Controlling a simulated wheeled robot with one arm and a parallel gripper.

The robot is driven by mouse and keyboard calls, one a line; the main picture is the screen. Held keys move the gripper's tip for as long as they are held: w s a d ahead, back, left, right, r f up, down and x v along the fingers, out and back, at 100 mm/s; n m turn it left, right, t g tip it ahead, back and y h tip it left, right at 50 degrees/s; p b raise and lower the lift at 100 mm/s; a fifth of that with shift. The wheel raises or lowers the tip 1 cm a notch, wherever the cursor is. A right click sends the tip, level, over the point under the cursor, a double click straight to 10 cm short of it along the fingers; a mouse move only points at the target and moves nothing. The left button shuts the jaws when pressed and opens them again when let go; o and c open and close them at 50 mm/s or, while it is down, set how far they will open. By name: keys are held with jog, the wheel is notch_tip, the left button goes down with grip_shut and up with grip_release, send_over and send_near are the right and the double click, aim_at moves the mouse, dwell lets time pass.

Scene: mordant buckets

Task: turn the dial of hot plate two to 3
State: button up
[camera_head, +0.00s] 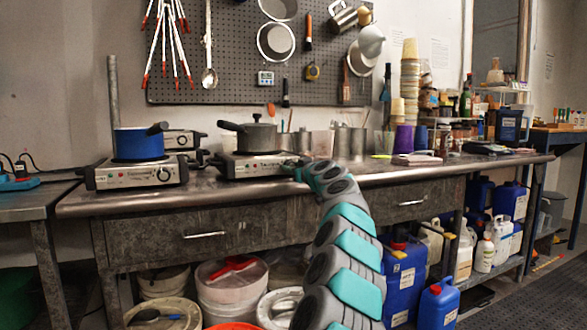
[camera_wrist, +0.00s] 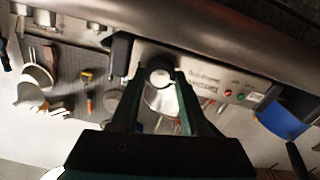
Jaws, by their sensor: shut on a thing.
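The hot plate with the grey pot (camera_head: 252,137) on it stands on the steel bench; its front panel (camera_head: 250,168) faces me. My gripper (camera_head: 294,167) is at the right end of that panel and hides the dial in the head view. In the wrist view, turned upside down, the round dial (camera_wrist: 160,76) sits between the fingertips of my gripper (camera_wrist: 160,80), which is shut on it. The panel shows a label, a red lamp and a green lamp. The number the dial points to cannot be read.
A second hot plate (camera_head: 139,175) with a blue pot (camera_head: 140,143) stands to the left, its dial facing front. Another hot plate (camera_head: 180,140) is behind it. Metal beakers (camera_head: 350,143) stand right of my gripper. Drawers and containers are below the bench.

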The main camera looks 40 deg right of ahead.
grip_shut()
jog(key=m, duration=0.5)
jog(key=shift+r+m+p, duration=0.1)
jog(key=shift+m+p, duration=0.2)
jog(key=shift+p, duration=0.05)
jog(key=m+p, duration=0.2)
jog(key=m, duration=0.3)
jog(key=m+p, duration=0.1)
jog(key=m, duration=0.2)
jog(key=shift+r+p, duration=0.1)
jog(key=shift+p, duration=0.25)
jog(key=m+p, duration=0.1)
jog(key=m, duration=0.1)
jog(key=shift+m+p, duration=0.3)
jog(key=shift+m, duration=0.1)
jog(key=m, duration=0.1)
jog(key=m+p, duration=0.1)
jog(key=m, duration=0.2)
jog(key=shift+d+f+m+p, duration=0.15)
jog(key=shift+f+m+p, duration=0.1)
jog(key=shift+m+p, duration=0.15)
jog(key=shift+m, duration=0.3)
